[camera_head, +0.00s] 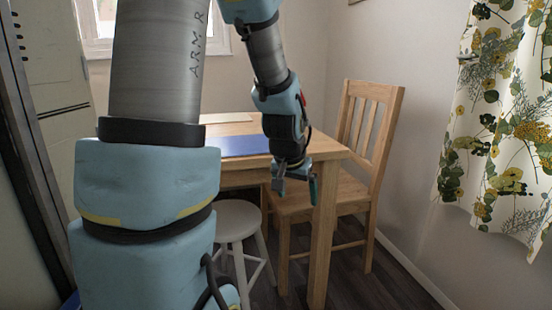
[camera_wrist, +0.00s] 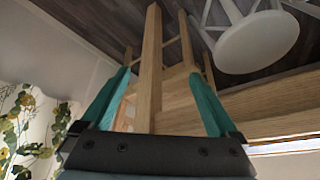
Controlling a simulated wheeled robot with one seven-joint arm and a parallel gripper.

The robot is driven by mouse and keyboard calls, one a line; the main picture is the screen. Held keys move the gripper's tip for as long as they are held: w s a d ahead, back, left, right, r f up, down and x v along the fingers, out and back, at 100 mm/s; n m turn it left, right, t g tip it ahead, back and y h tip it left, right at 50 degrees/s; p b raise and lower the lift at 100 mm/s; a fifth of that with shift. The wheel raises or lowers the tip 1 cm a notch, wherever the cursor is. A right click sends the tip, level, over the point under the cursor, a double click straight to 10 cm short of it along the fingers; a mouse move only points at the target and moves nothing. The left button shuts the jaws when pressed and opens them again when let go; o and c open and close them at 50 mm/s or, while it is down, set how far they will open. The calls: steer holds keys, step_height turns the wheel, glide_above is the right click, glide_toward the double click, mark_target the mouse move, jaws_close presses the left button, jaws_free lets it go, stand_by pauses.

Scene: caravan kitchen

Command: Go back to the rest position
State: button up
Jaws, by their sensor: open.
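My gripper (camera_head: 295,188) hangs at the front right corner of the wooden table (camera_head: 325,152), in front of the wooden chair's seat. In the wrist view my gripper (camera_wrist: 160,100) shows two teal fingers spread wide apart, with nothing held between them. A table leg (camera_wrist: 151,65) shows in the gap between the fingers, beyond them. I cannot tell how far the fingertips are from the table edge.
A wooden chair (camera_head: 375,130) stands right of the table. A white round stool (camera_head: 236,216) stands in front of it and shows in the wrist view (camera_wrist: 258,42). A blue flat item (camera_head: 240,146) lies on the table. A floral curtain (camera_head: 505,110) hangs at right.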

steer(key=s+a+f+n+g+y, duration=0.2)
steer(key=s+a+n+g, duration=0.15)
steer(key=s+a, duration=0.8)
step_height(320, 180, up, 27)
steer(key=p, duration=2.7)
steer(key=shift+w+a, duration=0.3)
steer(key=shift+w, duration=0.05)
